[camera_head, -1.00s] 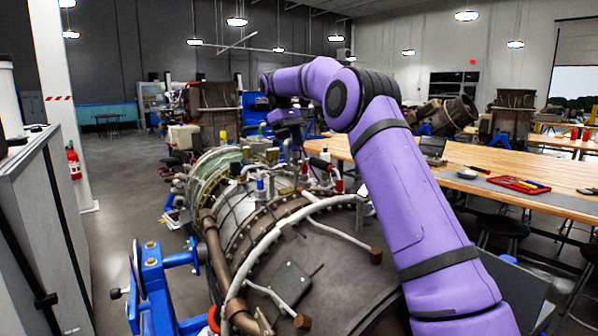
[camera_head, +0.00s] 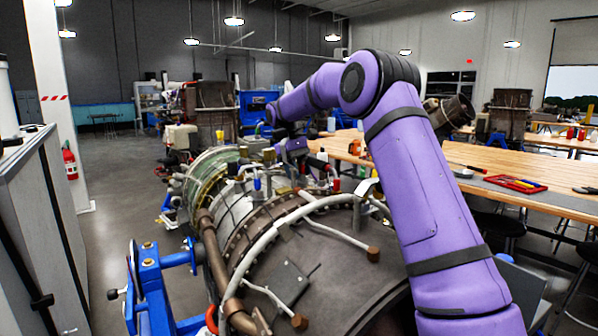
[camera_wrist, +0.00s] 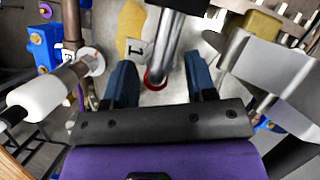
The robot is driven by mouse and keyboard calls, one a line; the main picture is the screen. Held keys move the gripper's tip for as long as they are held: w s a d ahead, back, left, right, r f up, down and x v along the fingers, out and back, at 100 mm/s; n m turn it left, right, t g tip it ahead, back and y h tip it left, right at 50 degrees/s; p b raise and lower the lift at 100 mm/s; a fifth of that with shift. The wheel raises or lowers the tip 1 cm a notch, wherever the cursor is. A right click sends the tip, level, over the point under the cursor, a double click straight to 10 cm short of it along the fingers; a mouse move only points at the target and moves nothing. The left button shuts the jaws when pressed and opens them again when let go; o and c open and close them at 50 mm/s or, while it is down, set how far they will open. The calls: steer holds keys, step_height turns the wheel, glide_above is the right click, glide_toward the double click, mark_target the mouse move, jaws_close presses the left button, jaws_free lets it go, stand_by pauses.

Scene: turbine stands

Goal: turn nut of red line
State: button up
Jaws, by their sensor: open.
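In the wrist view, my gripper (camera_wrist: 160,66) is open, with one blue finger on each side of a silver tube (camera_wrist: 176,45). A red ring (camera_wrist: 154,81) shows at the tube's lower end, between the fingers. Neither finger visibly touches the tube. I cannot make out the nut's own shape. In the head view, a red fitting (camera_head: 337,185) stands among the pipes on top of the turbine (camera_head: 335,255). My purple wrist is just behind these fittings, and my gripper's fingers are hidden there.
In the wrist view, a white cylinder (camera_wrist: 40,94) lies left of my gripper and a grey bracket (camera_wrist: 275,75) is close on the right. A blue stand (camera_head: 150,285) is beside the turbine. A wooden workbench (camera_head: 510,180) stands to the right.

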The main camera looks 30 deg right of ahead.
steer(key=c, duration=0.9)
steer(key=shift+d+m+y, duration=0.15)
steer(key=shift+m+y, duration=0.45)
steer(key=shift+m, duration=0.9)
steer(key=shift+c, duration=0.2)
steer(key=o, duration=0.9)
steer(key=shift+o, duration=0.2)
steer(key=v, duration=0.7)
steer(key=shift+w+r, duration=0.2)
steer(key=shift+w, duration=0.05)
